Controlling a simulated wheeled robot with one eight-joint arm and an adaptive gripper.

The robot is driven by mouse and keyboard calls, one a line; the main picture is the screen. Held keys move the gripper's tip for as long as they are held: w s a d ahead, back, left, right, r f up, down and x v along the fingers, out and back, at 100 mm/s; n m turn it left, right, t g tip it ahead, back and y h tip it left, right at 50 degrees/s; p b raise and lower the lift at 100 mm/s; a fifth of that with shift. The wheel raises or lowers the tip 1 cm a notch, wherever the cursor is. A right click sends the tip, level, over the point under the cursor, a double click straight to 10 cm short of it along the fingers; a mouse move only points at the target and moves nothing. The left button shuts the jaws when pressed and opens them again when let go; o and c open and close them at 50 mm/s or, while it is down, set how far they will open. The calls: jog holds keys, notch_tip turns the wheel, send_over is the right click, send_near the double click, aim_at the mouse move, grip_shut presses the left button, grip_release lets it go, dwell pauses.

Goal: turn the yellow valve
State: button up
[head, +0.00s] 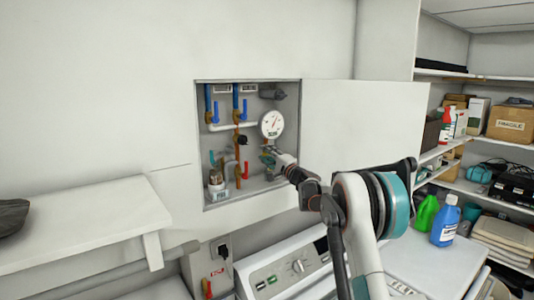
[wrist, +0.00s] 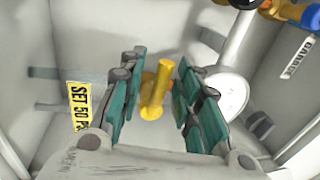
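The yellow valve (wrist: 157,88) shows in the wrist view as a yellow handle on a round yellow base, against the pale wall of the recess. My gripper (wrist: 160,85) is open, with its teal-padded fingers on the left and right of the handle. A gap shows on both sides, so the fingers do not appear to touch it. In the head view my gripper (head: 272,155) reaches into the lower right of the wall recess (head: 198,150). There the arm and gripper mostly hide the yellow valve.
A round gauge (head: 271,124), blue and copper pipes, and a red handle (head: 245,170) are close by in the recess. The open panel (head: 365,130) stands right of it. A washing machine (head: 285,272) is below. A white shelf (head: 85,220) is at the left.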

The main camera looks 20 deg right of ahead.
jog(key=shift+w, duration=0.1)
jog(key=shift+c, duration=0.2)
grip_shut()
jog(key=shift+f+n+b, duration=0.15)
jog(key=shift+n+b, duration=0.15)
jog(key=shift+b, duration=0.05)
jog(key=n+b, duration=0.1)
jog(key=f+n+y+b, duration=0.1)
jog(key=n+b, duration=0.1)
jog(key=shift+f, duration=0.15)
jog(key=shift+w+d+f+n+g+y+b, duration=0.3)
jog(key=shift+d+f+n+g+b, duration=0.35)
jog(key=shift+n, duration=2.15)
jog(key=shift+w+d+f+n+g+y+b, duration=0.1)
jog(key=shift+d+f+n+g+y+b, duration=0.45)
jog(key=shift+n, duration=2.25)
jog(key=shift+w+d+f+n+g+y+b, duration=0.25)
jog(key=shift+d+n+g+b, duration=0.55)
jog(key=shift+n, duration=2)
jog(key=shift+d, duration=0.1)
